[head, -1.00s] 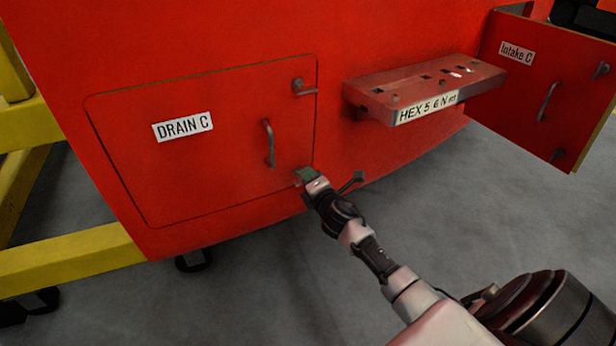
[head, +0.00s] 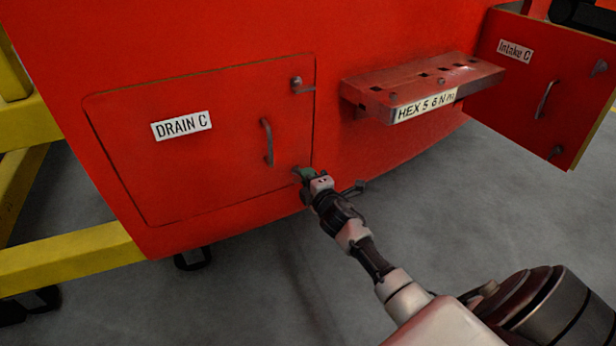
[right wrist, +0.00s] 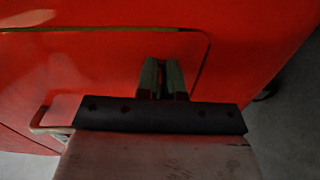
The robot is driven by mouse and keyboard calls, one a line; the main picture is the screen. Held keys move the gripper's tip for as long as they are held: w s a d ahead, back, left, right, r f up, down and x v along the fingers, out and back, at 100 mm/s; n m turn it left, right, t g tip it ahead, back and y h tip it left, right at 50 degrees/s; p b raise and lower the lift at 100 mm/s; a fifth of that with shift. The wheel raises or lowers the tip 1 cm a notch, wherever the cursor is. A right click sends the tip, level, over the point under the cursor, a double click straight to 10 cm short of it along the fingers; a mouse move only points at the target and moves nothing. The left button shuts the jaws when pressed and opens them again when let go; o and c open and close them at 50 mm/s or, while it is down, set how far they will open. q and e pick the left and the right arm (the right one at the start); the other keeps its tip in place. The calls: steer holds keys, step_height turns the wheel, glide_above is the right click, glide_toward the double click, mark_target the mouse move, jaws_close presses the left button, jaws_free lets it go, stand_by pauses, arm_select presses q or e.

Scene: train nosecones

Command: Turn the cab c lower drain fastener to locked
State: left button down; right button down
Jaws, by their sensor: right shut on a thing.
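The Drain C panel (head: 210,160) is a closed red hatch low on the red cab, with a white label and a grey handle (head: 268,142). Its upper fastener (head: 297,84) shows near the top right corner. My right gripper (head: 304,173) is at the panel's lower right corner, shut on the lower drain fastener there. The fastener itself is hidden by the fingers. In the right wrist view the two green fingers (right wrist: 163,80) reach to the red surface near the panel's corner seam. My left gripper is not in view.
A red tool shelf (head: 425,85) labelled HEX juts out right of the panel. The Intake C door (head: 530,80) stands open at far right. A yellow frame (head: 70,260) is at left. Grey floor is clear below.

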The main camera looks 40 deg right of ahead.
steer(key=c, duration=1.3)
jaws_free()
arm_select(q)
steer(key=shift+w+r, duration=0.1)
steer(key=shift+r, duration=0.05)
arm_select(e)
steer(key=shift+o, duration=0.2)
